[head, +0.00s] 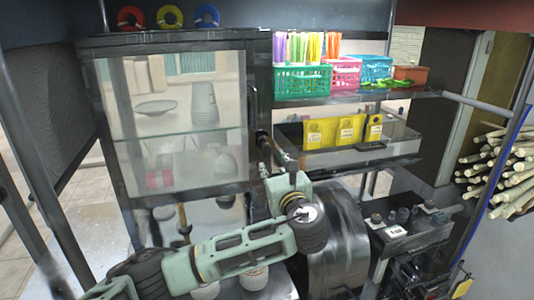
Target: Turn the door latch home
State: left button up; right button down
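A black-framed glass cabinet door (180,125) stands at the left, and it looks closed. A dark upright handle (252,106) is on its right edge. My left arm rises from the bottom, and my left gripper (266,141) is at the door's right edge, just below the handle. Its dark fingers are small and merge with the black frame. The latch itself cannot be made out there; the gripper may be covering it. I cannot tell whether the fingers are open, shut or touching anything. My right gripper is not in view.
A shelf (365,97) to the right holds coloured baskets, including a green one (302,81). A dark round machine drum (338,240) stands close to my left arm. Sugarcane stalks (505,170) are stacked at far right.

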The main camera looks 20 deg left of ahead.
aim_at(267, 152)
pick_arm(q)
jog(key=p+x, duration=0.1)
jog(key=x, duration=0.1)
jog(key=p+x, duration=0.1)
jog(key=x, duration=0.1)
jog(key=r+p+x, duration=0.1)
jog(key=x, duration=0.2)
jog(key=shift+r, duration=0.1)
jog(key=shift+w+a, duration=0.25)
jog(key=shift+w, duration=0.15)
jog(key=shift+c, duration=0.4)
grip_shut()
